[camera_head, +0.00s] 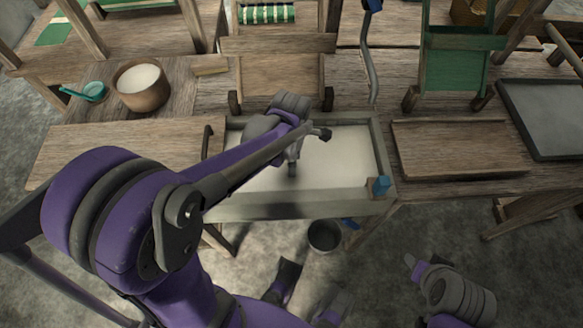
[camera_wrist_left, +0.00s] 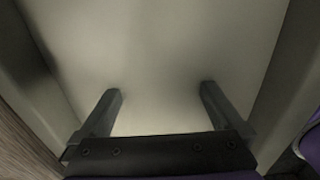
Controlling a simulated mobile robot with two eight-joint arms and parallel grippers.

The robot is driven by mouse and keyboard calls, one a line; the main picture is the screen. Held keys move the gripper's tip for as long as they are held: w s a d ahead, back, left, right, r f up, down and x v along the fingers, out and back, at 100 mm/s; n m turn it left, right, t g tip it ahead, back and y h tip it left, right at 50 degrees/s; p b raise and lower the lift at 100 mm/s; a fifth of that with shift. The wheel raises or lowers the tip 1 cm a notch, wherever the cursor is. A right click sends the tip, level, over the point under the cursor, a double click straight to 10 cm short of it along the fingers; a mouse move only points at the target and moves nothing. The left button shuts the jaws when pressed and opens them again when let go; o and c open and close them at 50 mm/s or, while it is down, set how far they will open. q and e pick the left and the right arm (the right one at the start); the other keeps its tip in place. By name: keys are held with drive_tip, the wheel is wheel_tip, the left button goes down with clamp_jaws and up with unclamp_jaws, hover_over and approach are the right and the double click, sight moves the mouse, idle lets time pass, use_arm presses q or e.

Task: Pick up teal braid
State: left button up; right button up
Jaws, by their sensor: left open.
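No braid shape is clear in either view. My left gripper (camera_head: 292,168) is over the pale inside of a wood-framed tray (camera_head: 345,207). In the left wrist view its two fingers (camera_wrist_left: 162,90) are apart with nothing between them, above the tray's bare pale surface (camera_wrist_left: 160,45). My arm hides part of the tray. My right arm shows at the lower right; its fingers are not clear.
The brown bowl (camera_head: 142,86) with pale contents stands at the left. A small blue block (camera_head: 379,187) sits at the tray's front right corner. A wooden board (camera_head: 455,148) lies right of the tray, and a dark bucket (camera_head: 324,236) stands below. Wooden frames rise behind.

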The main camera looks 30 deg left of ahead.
use_arm(q)
wheel_tip(320, 180, down, 2)
drive_tip(key=shift+f, duration=0.2)
clamp_jaws()
idle(0.4)
